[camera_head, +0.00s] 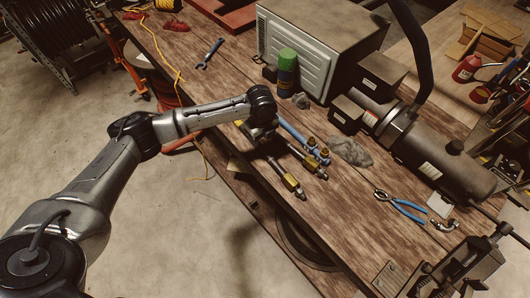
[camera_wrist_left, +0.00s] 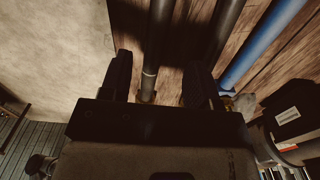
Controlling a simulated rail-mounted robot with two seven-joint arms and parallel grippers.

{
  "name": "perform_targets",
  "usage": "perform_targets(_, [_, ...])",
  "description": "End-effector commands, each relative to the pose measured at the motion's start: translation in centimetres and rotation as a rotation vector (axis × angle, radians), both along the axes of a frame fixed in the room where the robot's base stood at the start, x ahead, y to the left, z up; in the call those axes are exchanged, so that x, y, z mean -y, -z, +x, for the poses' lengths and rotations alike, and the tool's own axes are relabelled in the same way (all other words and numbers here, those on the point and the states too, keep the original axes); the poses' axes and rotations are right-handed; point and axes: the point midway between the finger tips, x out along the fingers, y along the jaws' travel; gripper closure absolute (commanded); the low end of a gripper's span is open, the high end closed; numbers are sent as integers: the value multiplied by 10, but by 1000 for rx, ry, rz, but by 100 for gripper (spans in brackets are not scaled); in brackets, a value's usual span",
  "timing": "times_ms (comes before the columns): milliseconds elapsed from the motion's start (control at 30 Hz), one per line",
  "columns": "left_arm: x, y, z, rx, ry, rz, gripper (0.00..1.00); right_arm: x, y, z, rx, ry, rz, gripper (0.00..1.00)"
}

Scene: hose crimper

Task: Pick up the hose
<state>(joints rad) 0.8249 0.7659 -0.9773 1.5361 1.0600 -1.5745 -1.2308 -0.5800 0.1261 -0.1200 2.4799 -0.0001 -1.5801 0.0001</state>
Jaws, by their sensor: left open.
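Two dark hoses with brass end fittings lie side by side near the workbench's front edge. In the head view their near fittings show as one hose end (camera_head: 291,184) and a second hose end (camera_head: 314,168). My left gripper (camera_head: 264,138) is over them and hides part of their length. In the left wrist view, the open left gripper (camera_wrist_left: 159,68) has one dark hose (camera_wrist_left: 157,45) between its fingers, with clear gaps on both sides. The second dark hose (camera_wrist_left: 225,28) lies just right of the right finger. My right gripper is not in view.
A blue hose (camera_head: 295,134) lies close behind the dark ones, also in the left wrist view (camera_wrist_left: 262,45). A spray can (camera_head: 287,75), grey machine (camera_head: 310,50) and motor unit (camera_head: 430,150) stand behind. Blue-handled pliers (camera_head: 405,207) lie right. The bench edge is near.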

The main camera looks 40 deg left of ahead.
Motion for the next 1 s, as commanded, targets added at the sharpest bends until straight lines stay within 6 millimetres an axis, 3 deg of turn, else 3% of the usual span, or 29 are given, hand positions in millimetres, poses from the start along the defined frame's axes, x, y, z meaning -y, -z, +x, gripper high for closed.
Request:
perform_targets(233, [-1, 13, -1, -2, -1, 1, 44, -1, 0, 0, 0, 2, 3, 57])
perform_targets(600, [-5, 55, -3, -1, 0, 0, 44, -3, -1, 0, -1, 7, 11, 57])
perform_targets(933, [-6, 60, -3, 0, 0, 1, 44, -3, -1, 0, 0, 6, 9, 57])
perform_targets(1000, [-6, 60, -3, 0, 0, 1, 50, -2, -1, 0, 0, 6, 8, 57])
